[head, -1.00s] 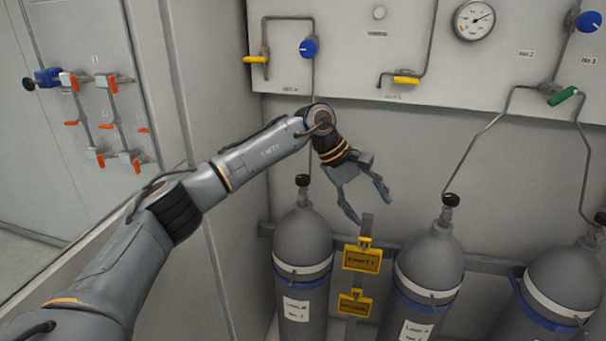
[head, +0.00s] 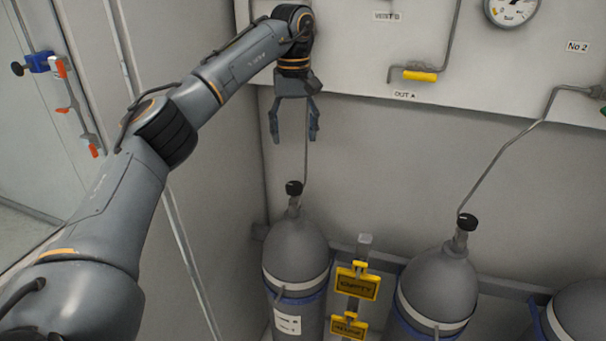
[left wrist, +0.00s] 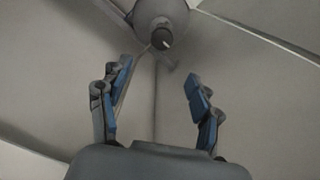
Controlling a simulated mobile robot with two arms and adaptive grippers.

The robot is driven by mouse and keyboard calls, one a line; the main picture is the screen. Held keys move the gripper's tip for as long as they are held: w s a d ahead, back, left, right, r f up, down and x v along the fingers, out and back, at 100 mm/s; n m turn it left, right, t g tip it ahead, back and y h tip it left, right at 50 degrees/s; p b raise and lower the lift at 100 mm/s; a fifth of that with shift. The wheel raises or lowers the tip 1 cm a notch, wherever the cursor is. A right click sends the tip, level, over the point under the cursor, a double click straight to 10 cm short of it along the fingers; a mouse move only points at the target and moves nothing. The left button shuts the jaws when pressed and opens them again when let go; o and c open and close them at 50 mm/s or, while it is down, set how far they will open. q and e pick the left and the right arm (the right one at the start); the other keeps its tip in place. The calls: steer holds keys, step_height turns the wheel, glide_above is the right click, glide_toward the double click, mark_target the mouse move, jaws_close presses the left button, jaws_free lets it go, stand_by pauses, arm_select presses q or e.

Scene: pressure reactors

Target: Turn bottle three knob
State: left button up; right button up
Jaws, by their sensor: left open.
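A grey gas bottle (head: 296,247) with a white band and a small label stands at the left of the bottle row; its number is too small to read. Its black knob (head: 294,187) sits on top of the valve. My left gripper (head: 294,135) points down above this knob, fingers apart and empty, with a gap between fingertips and knob. In the left wrist view the knob (left wrist: 161,39) shows beyond the open fingers, near the top middle. Another bottle (head: 438,285) with a black knob (head: 467,221) stands to the right. My right gripper is not in view.
A thin pipe rises behind the left knob. A panel with a gauge (head: 511,8) and a yellow-handled valve (head: 420,76) is above. A third bottle (head: 585,310) is cut off at right.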

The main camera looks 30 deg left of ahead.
arm_select(q)
glide_above(294, 185)
step_height(294, 185, down, 6)
steer(key=shift+s+r+p, duration=0.1)
steer(key=shift+s+p, duration=0.05)
steer(key=shift+p, duration=0.25)
step_height(294, 185, down, 7)
steer(key=shift+r+p, duration=0.1)
steer(key=shift+p, duration=0.6)
steer(key=shift+f, duration=0.35)
steer(key=shift+w, duration=0.2)
steer(key=shift+c, duration=0.4)
steer(key=c, duration=1.1)
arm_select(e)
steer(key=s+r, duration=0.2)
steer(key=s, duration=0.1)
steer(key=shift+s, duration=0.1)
